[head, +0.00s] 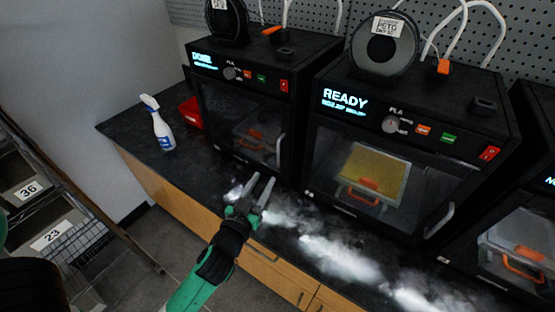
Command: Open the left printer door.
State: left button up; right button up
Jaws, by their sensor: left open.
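The left printer (240,105) is a black box on the dark counter, with a lit screen reading DONE. Its glass front door (225,115) looks shut, and a plate with orange parts shows dimly behind the glass. A pale upright handle (279,150) is at the door's right side. My left gripper (262,182) is open and empty, with its two fingers pointing at the lower front of this printer, just below the handle. I cannot tell whether the fingers touch the door. My right gripper is out of view.
A middle printer (405,135) reading READY stands close to the right, its door shut, and a third printer (520,240) is cut off at the right edge. A spray bottle (158,125) and a red bin (190,112) stand left of the left printer. The counter front (190,180) is clear.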

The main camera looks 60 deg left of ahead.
aim_at(278, 154)
pick_arm(q)
jog(key=x, duration=1.1)
jog(key=shift+r, duration=0.1)
jog(key=shift+d, duration=0.1)
jog(key=shift+s, duration=0.1)
grip_shut()
dwell(0.7)
